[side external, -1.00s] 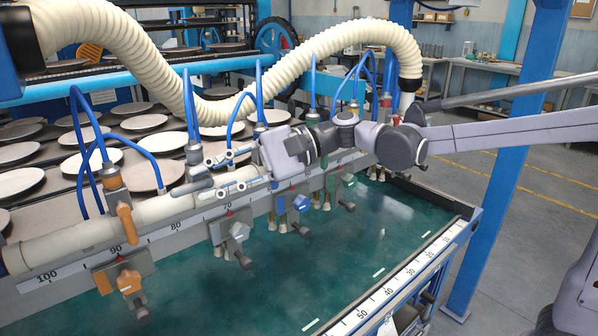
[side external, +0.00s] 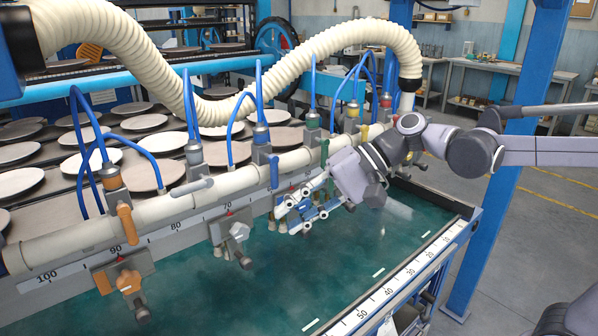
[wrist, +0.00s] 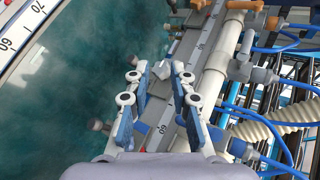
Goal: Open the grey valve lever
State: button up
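The grey valve lever (side external: 192,187) lies along the cream pipe (side external: 240,180) in the side view, its free end pointing left. Nothing touches it. My gripper (side external: 292,216) is to its right and lower, in front of the rail and over the green tank. Its blue and white fingers are spread with nothing held between them; the wrist view also shows my gripper (wrist: 157,88) open, with a grey clamp block beyond the fingertips.
An orange lever (side external: 125,222) and a blue lever (side external: 273,172) hang down from the same pipe. Clamps with knobs (side external: 238,232) stick out from the ruled rail. Blue hoses rise behind the pipe. The green tank surface (side external: 270,280) in front is clear.

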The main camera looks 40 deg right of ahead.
jog(key=s+d+f+n+h, duration=0.2)
jog(key=s+d+f+h, duration=0.1)
jog(key=d+f, duration=0.2)
jog(key=s+d+f+n+t+h, duration=0.1)
jog(key=s+d+f+n+h, duration=0.2)
jog(key=d, duration=0.4)
jog(key=shift+s+f+h, duration=0.45)
jog(key=shift+f+h, duration=0.35)
jog(key=shift+f, duration=0.1)
jog(key=shift+d, duration=0.1)
jog(key=shift+o, duration=1.5)
jog(key=shift+a+r, duration=0.1)
jog(key=shift+a, duration=0.1)
jog(key=m+t+y, duration=0.5)
jog(key=m+y, duration=0.3)
jog(key=y, duration=0.2)
send_near(192, 190)
jog(key=shift+x, duration=4.65)
